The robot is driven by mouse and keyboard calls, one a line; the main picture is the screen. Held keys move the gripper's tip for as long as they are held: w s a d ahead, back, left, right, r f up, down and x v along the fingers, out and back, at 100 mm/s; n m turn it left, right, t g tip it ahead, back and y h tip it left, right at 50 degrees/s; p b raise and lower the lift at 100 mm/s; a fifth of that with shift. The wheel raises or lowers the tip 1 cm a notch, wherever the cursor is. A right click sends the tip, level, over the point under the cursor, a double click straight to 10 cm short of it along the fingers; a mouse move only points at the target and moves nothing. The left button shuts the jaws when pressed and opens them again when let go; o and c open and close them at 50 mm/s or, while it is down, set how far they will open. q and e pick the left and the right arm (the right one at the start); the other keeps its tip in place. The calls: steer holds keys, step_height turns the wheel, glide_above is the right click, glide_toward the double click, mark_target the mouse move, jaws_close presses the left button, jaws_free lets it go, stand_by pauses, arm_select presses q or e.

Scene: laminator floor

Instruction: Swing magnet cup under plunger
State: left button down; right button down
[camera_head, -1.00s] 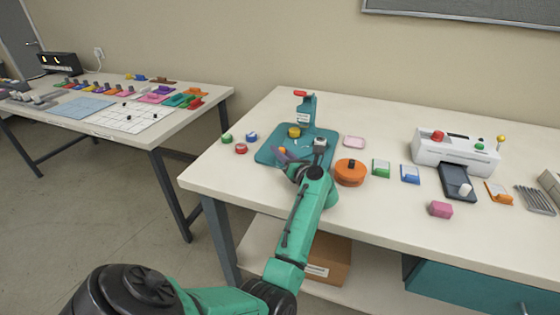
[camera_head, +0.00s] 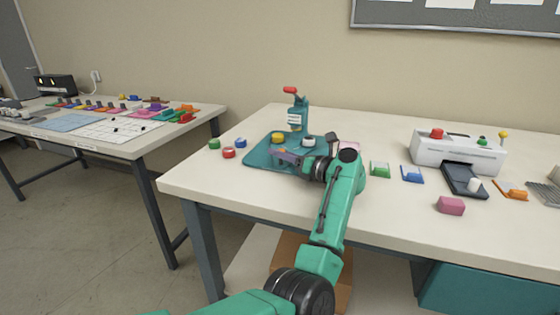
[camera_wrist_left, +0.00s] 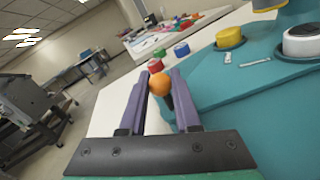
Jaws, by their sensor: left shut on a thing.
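The teal press (camera_head: 297,116) stands on a teal base plate (camera_head: 262,152) and has a red lever (camera_head: 290,90) on top. A yellow cup (camera_head: 277,138) sits front-left of its column, and a white-topped cup (camera_head: 308,141) front-right. Both also show in the left wrist view, the yellow cup (camera_wrist_left: 229,38) and the white-topped cup (camera_wrist_left: 301,40). I cannot tell which is the magnet cup. My left gripper (camera_head: 286,156) is at the front of the plate. In the wrist view its purple fingers (camera_wrist_left: 160,78) are shut on an orange knob (camera_wrist_left: 159,85). The plunger tip is not clear.
Green (camera_head: 214,144), red (camera_head: 228,153) and blue (camera_head: 240,143) small pieces lie left of the plate. A white laminator (camera_head: 460,150) stands at right, with a pink block (camera_head: 451,205) in front. My left arm hides part of the table right of the press.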

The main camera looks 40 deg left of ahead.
steer(key=shift+w+r, duration=0.1)
steer(key=shift+w, duration=0.2)
arm_select(q)
steer(key=c, duration=0.6)
jaws_free()
steer(key=shift+c, duration=0.2)
